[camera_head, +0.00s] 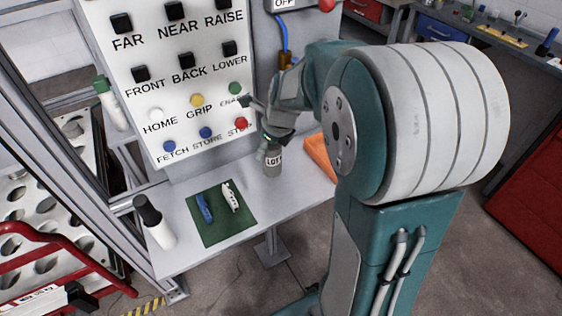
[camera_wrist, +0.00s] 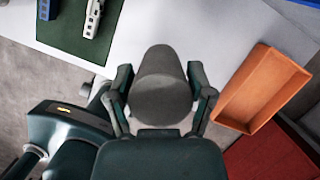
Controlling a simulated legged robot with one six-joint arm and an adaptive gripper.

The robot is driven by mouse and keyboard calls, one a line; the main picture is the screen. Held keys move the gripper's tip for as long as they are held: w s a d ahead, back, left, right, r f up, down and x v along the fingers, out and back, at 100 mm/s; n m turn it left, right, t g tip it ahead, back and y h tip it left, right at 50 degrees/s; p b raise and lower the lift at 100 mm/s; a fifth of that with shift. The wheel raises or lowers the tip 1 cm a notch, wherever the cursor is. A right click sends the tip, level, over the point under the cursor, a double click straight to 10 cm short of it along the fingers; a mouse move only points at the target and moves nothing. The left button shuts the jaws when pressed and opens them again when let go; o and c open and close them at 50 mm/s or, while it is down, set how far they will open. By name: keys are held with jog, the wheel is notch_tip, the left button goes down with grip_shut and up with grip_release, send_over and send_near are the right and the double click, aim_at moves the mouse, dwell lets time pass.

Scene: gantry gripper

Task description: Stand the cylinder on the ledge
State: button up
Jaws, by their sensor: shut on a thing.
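The grey cylinder (camera_head: 272,163), with a pale band lettered "LOT", is upright or nearly so over the grey ledge (camera_head: 283,198) below the button panel. My gripper (camera_head: 271,146) is shut on its upper part from above. In the wrist view, the cylinder (camera_wrist: 162,88) sits between the two fingers of my gripper (camera_wrist: 160,95), one on each side. The ledge also shows in the wrist view (camera_wrist: 220,40). I cannot tell whether the cylinder's base touches the ledge or hangs just above it.
A green mat (camera_head: 221,232) with a blue and a white piece lies left of the cylinder. A black-capped white bottle (camera_head: 155,222) stands at the ledge's left end. An orange tray (camera_head: 318,155) lies to the right. The button panel (camera_head: 175,75) rises behind. Bare ledge surrounds the cylinder.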

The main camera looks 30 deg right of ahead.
jog(key=f, duration=0.1)
jog(key=d+f, duration=0.1)
jog(key=f, duration=0.1)
jog(key=shift+w+d+f, duration=0.2)
jog(key=shift+w, duration=0.05)
jog(key=shift+d+f, duration=0.15)
jog(key=shift+d, duration=0.05)
jog(key=f, duration=0.1)
jog(key=d+f, duration=0.1)
jog(key=f, duration=0.1)
jog(key=shift+d+f, duration=0.1)
jog(key=shift+d, duration=0.25)
jog(key=shift+f, duration=0.4)
jog(key=shift+a, duration=0.3)
jog(key=o, duration=1.3)
jog(key=shift+a, duration=0.1)
jog(key=shift+d, duration=0.2)
